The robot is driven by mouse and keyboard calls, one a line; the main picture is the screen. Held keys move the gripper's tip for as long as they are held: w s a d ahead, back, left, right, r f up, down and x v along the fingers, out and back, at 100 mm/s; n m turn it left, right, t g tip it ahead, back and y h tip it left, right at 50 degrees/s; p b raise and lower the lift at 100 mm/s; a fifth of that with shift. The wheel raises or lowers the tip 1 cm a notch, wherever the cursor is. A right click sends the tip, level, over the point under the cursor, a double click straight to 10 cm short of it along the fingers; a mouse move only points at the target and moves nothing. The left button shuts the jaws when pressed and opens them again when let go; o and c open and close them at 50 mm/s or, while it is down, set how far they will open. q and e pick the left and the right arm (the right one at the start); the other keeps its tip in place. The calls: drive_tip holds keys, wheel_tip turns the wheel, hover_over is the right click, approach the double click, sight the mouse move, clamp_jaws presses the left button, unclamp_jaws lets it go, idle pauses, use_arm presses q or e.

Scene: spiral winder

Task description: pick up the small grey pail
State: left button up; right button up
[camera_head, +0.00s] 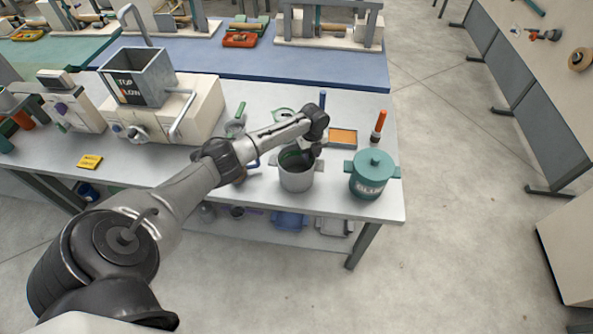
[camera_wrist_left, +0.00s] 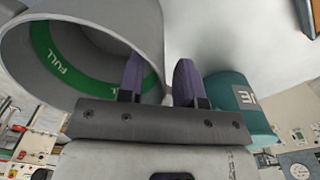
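The small grey pail (camera_head: 296,179) stands upright on the light table near its front edge. It has an open top and side lugs. In the left wrist view the pail (camera_wrist_left: 100,12) fills the upper left, with a green band marked FULL inside. My left gripper (camera_head: 307,150) is at the pail's right back rim, partly hidden by its own wrist. In the wrist view its two purple fingers (camera_wrist_left: 160,80) are apart. One overlaps the pail's opening and the other lies outside, with the rim between; contact is not clear. My right gripper is not in view.
A teal lidded pot (camera_head: 371,178) stands close to the right of the pail. An orange-topped tray (camera_head: 342,138) and an orange-handled tool (camera_head: 378,127) are behind. A cream machine with a grey hopper (camera_head: 140,78) stands at the left.

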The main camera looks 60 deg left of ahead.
use_arm(q)
clamp_jaws()
drive_tip(key=shift+r, duration=0.1)
idle(0.7)
